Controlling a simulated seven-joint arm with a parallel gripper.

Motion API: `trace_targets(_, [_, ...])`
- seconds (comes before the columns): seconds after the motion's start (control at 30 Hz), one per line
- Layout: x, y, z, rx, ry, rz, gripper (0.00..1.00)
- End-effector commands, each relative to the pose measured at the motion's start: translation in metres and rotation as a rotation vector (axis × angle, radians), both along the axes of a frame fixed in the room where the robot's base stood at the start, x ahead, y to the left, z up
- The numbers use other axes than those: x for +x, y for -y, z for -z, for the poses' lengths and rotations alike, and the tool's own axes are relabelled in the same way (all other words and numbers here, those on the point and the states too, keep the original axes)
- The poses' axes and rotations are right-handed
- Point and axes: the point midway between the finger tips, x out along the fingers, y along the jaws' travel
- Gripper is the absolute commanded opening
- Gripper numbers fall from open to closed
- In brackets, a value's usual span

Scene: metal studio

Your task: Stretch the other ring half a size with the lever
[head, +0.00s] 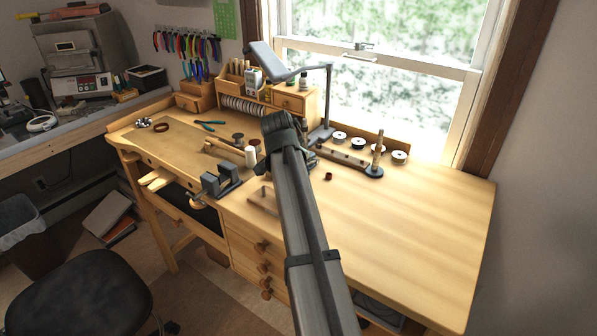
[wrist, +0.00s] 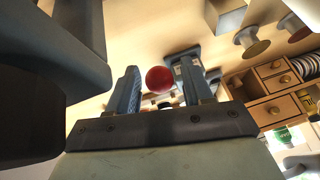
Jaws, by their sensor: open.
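In the wrist view a red ball-shaped knob (wrist: 159,79) shows between the two fingers of my gripper (wrist: 162,88), which is open. I cannot tell how deep it sits between them; no grip on it shows. It may be the lever's knob, but the lever's shaft is not clear. A grey metal part (wrist: 181,62) shows just beyond the right finger. In the head view my arm hides the gripper and most of what is under it. I cannot make out either ring for certain.
A small brown cup-like thing (head: 328,176) stands nearby. The bench's right side (head: 420,235) is clear.

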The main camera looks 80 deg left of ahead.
Motion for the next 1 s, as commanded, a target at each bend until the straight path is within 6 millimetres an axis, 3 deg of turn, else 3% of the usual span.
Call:
trace_targets(0.3, [-0.018,0.027,-0.055,0.002,0.001,0.000,0.50])
trace_targets(0.5, [-0.025,0.039,-0.079,0.001,0.002,0.000,0.50])
trace_targets(0.7, [-0.029,0.044,-0.090,0.000,0.001,0.001,0.50])
trace_targets(1.0, [-0.029,0.045,-0.092,-0.001,0.002,0.001,0.50])
